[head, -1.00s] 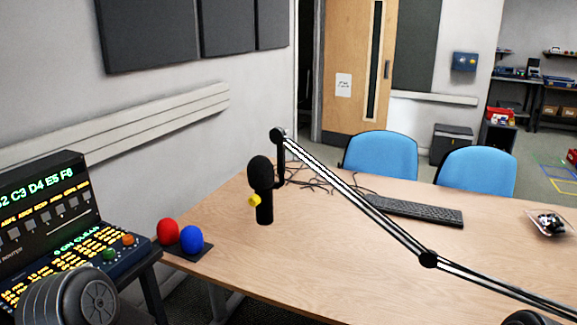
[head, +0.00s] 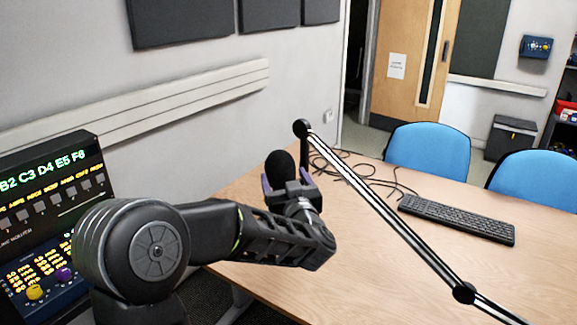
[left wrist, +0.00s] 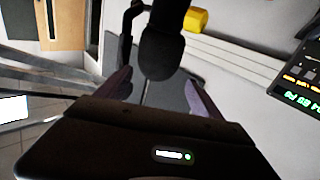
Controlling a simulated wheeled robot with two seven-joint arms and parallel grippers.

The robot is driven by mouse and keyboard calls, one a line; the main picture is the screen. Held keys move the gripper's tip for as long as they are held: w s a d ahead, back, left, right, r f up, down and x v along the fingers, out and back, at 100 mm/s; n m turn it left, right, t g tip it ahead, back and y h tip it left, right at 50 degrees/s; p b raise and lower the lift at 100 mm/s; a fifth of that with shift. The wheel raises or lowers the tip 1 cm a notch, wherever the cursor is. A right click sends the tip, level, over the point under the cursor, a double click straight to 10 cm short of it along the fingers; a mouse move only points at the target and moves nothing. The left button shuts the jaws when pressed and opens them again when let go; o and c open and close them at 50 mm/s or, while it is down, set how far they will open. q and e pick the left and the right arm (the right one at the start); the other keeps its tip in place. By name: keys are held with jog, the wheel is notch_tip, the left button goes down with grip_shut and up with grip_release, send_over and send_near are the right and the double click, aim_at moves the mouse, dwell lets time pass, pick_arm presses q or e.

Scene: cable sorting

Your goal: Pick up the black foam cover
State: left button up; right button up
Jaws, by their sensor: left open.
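The black foam cover (head: 279,170) is the rounded top of the microphone, which stands upright at the boom's end above the table. In the left wrist view the foam cover (left wrist: 162,54) is at the upper middle, and a yellow part (left wrist: 196,19) shows beside the microphone. My left gripper (head: 287,180) is open with its purple-grey fingers close to the foam, one toward each side. In the left wrist view the gripper (left wrist: 160,93) has a finger left and right of the foam, with visible gaps. The gripper hides the lower microphone in the head view. My right gripper is out of view.
The boom arm (head: 385,215) slants across the table (head: 330,285) to the lower right. Loose cables (head: 350,165) and a keyboard (head: 457,219) lie behind it. Blue chairs (head: 427,150) stand at the far edge. A lit console (head: 50,205) is at the left.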

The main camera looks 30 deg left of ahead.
aim_at(282, 169)
pick_arm(q)
jog(key=shift+w+f, duration=0.15)
jog(key=shift+w, duration=0.15)
jog(key=shift+w+a, duration=0.25)
jog(key=shift+a, duration=0.15)
jog(key=shift+x, duration=0.75)
jog(key=shift+w+a+p, duration=0.3)
jog(key=shift+w+p, duration=0.1)
jog(key=shift+p, duration=0.1)
jog(key=p+x, duration=0.1)
jog(key=x, duration=0.3)
jog(key=shift+w+a, duration=0.1)
jog(key=shift+w, duration=0.05)
jog(key=shift+c, duration=0.6)
